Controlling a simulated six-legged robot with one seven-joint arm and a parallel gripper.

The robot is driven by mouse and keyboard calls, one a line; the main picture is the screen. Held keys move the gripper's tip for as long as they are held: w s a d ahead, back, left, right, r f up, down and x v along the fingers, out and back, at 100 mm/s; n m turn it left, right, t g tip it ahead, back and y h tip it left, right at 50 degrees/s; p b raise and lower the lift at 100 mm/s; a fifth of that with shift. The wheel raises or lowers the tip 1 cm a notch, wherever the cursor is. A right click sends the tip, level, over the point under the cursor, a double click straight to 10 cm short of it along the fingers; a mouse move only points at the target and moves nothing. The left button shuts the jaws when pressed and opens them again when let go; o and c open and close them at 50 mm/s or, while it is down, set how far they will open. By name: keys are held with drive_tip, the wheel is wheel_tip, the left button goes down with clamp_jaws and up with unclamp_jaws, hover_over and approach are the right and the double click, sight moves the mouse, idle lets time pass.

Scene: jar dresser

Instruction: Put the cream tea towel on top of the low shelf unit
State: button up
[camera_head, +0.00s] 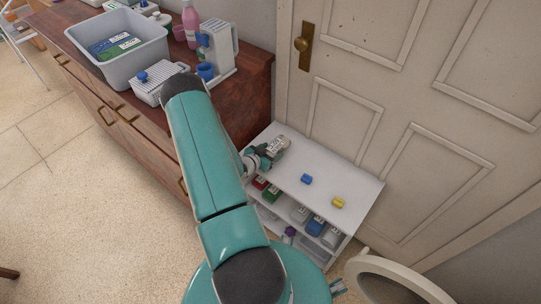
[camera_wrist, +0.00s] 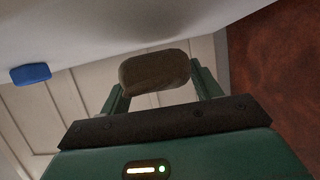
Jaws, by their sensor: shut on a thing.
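The low white shelf unit (camera_head: 320,181) stands against the door, beside the dresser. My gripper (camera_head: 268,151) is over the dresser-side end of its top. It is shut on a small rounded cream bundle, which I take to be the cream tea towel (camera_head: 279,145); it has dark marks on it. In the wrist view the bundle (camera_wrist: 155,72) looks brown and shaded between the two fingers of my gripper (camera_wrist: 158,88). The shelf top (camera_wrist: 90,35) fills the upper part there. The bundle is close to the top; I cannot tell whether it touches.
A blue item (camera_head: 306,179) and a yellow item (camera_head: 338,202) lie on the shelf top, apart from the bundle. Several containers fill the shelf below. The dresser (camera_head: 257,75) carries a grey bin (camera_head: 150,62) and a pink bottle (camera_head: 190,25). A round pale-rimmed object (camera_head: 365,264) stands at lower right.

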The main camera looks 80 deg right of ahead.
wheel_tip(320, 180, down, 2)
drive_tip(key=shift+f, duration=0.15)
drive_tip(key=o, duration=1)
drive_tip(key=shift+f, duration=0.1)
drive_tip(key=shift+a+r, duration=0.2)
drive_tip(key=v, duration=1.1)
drive_tip(key=shift+a+r, duration=0.2)
drive_tip(key=shift+a, duration=0.05)
drive_tip(key=shift+w, duration=0.15)
